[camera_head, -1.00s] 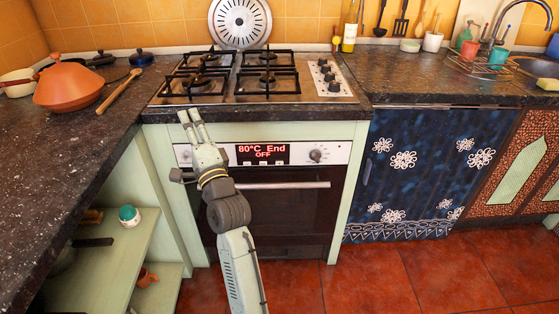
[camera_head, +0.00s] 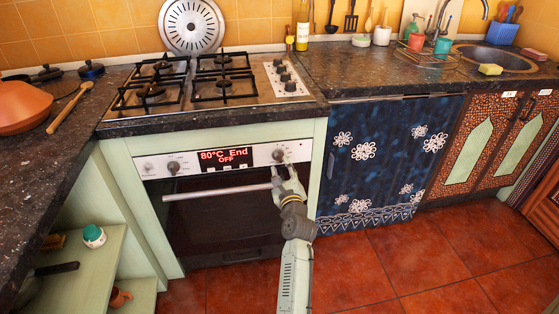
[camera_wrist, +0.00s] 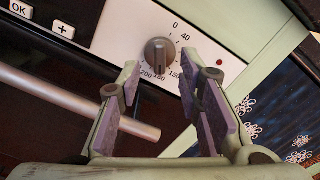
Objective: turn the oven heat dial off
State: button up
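The oven heat dial (camera_head: 278,155) is a small grey knob on the right of the oven's white panel. In the wrist view the dial (camera_wrist: 160,54) has a raised ridge, with the marks 0, 40, 150, 180 and 200 around it. I cannot tell for sure which mark it points to. My gripper (camera_head: 284,171) is just below and in front of the dial. In the wrist view my gripper (camera_wrist: 172,84) is open and empty, its purple-padded fingers spread to either side below the dial, apart from it. The display (camera_head: 226,157) reads "80°C End OFF".
The oven door handle (camera_head: 218,191) runs across just below the panel, its right end close to my gripper. A second knob (camera_head: 173,168) is at the panel's left. The counter edge overhangs above. A blue cabinet (camera_head: 385,150) stands to the right. The red floor in front is free.

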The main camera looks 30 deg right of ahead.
aim_at(279, 159)
jog(key=shift+x, duration=2.05)
jog(key=shift+c, duration=0.4)
grip_shut()
